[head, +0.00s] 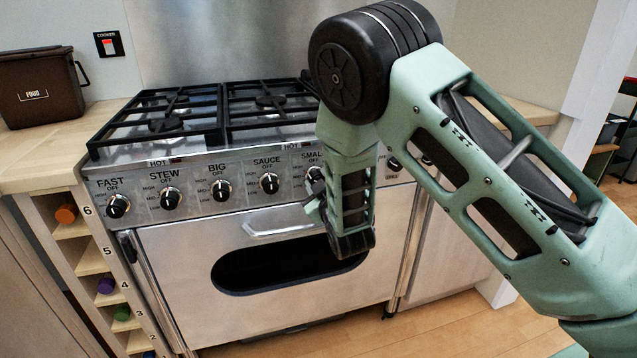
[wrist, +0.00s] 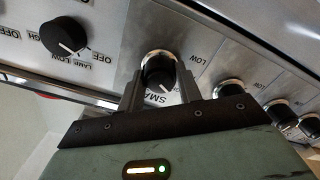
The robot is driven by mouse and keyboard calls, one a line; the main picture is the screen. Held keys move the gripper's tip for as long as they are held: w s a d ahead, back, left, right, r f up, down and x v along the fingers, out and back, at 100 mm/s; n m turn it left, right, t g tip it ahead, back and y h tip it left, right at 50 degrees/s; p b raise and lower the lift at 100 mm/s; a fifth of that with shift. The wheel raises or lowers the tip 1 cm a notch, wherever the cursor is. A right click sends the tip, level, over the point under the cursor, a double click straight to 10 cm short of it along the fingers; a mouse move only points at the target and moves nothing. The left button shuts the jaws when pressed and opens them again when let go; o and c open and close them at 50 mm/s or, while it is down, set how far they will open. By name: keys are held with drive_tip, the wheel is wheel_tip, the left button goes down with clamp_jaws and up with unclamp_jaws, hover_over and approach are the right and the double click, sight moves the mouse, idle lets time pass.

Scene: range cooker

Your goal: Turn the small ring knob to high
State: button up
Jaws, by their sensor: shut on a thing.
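The small ring knob (wrist: 159,70) is a black knob with a silver collar on the steel control panel, beside the partly covered letters "SMA" in the wrist view. A white pointer line shows on its face; I cannot tell for sure which setting it marks. My gripper (wrist: 158,80) is shut on this knob, one finger on each side. In the head view the small knob (head: 315,174) is partly covered by my gripper (head: 317,196), which reaches the panel below the word "SMALL". The head view hides most of the fingers.
The fast (head: 118,206), stew (head: 170,197), big (head: 221,189) and sauce (head: 269,183) knobs line up to the left. A black lamp knob (wrist: 65,36) is on the other side. The oven door handle (head: 285,228) lies below the panel. Black pan supports (head: 165,125) cover the hob.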

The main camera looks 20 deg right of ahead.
drive_tip(key=o, duration=1)
drive_tip(key=shift+s+p, duration=1.45)
drive_tip(key=shift+s, duration=7.3)
